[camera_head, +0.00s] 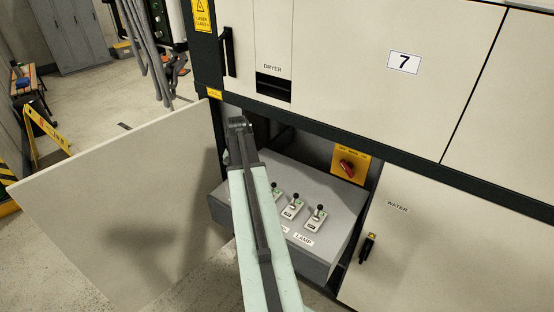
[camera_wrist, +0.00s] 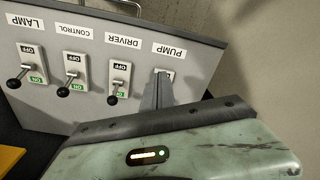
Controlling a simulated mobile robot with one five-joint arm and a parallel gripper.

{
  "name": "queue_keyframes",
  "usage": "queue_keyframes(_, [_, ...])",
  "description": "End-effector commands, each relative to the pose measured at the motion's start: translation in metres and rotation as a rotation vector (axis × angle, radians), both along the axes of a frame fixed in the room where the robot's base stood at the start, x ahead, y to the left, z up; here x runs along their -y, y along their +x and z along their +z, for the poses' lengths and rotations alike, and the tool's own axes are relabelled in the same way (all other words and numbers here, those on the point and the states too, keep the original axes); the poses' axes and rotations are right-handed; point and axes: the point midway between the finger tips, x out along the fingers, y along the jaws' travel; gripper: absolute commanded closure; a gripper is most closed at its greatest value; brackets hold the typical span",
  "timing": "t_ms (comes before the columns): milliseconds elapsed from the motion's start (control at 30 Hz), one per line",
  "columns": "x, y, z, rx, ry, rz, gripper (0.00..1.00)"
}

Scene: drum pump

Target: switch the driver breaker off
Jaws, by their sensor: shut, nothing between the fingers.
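The driver breaker (camera_wrist: 118,80) is a small white plate with a black lever on the grey breaker box (camera_wrist: 90,25). Its label reads DRIVER, upside down in the wrist view. Its lever tilts toward the green ON mark, away from OFF. In the head view it appears as the lever (camera_head: 276,189) beside my arm. My gripper (camera_wrist: 162,82) is shut and empty, in front of the pump breaker, just right of the driver breaker in the wrist view. It hides most of the pump breaker; contact cannot be told. In the head view my arm hides the gripper.
The control breaker (camera_wrist: 73,72) and lamp breaker (camera_wrist: 31,65) sit left of the driver in the wrist view, levers toward ON. An open door panel (camera_head: 125,200) stands left of the box. A red rotary switch (camera_head: 347,168) is behind it; a WATER door (camera_head: 430,250) is at right.

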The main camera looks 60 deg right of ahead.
Motion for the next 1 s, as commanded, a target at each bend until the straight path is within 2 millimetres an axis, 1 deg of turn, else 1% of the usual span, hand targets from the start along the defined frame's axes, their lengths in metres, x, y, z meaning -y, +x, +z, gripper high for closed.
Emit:
queue_keyframes(33, [0.040, -0.024, 0.029, 0.004, -0.001, -0.091, 1.00])
queue_keyframes(100, [0.076, -0.053, 0.039, 0.010, -0.002, -0.190, 1.00])
queue_keyframes(200, [0.104, -0.080, 0.046, 0.014, -0.005, -0.271, 1.00])
queue_keyframes(233, [0.108, -0.084, 0.046, 0.015, -0.005, -0.284, 1.00])
queue_keyframes(333, [0.114, -0.091, 0.045, 0.016, -0.005, -0.304, 1.00])
queue_keyframes(600, [0.113, -0.090, 0.043, 0.016, -0.005, -0.301, 1.00])
queue_keyframes(700, [0.113, -0.090, 0.039, 0.016, -0.005, -0.300, 1.00])
queue_keyframes(767, [0.113, -0.089, 0.034, 0.016, -0.005, -0.300, 1.00])
queue_keyframes(867, [0.113, -0.089, 0.020, 0.016, -0.005, -0.299, 1.00])
queue_keyframes(1000, [0.114, -0.087, -0.007, 0.016, -0.005, -0.299, 1.00])
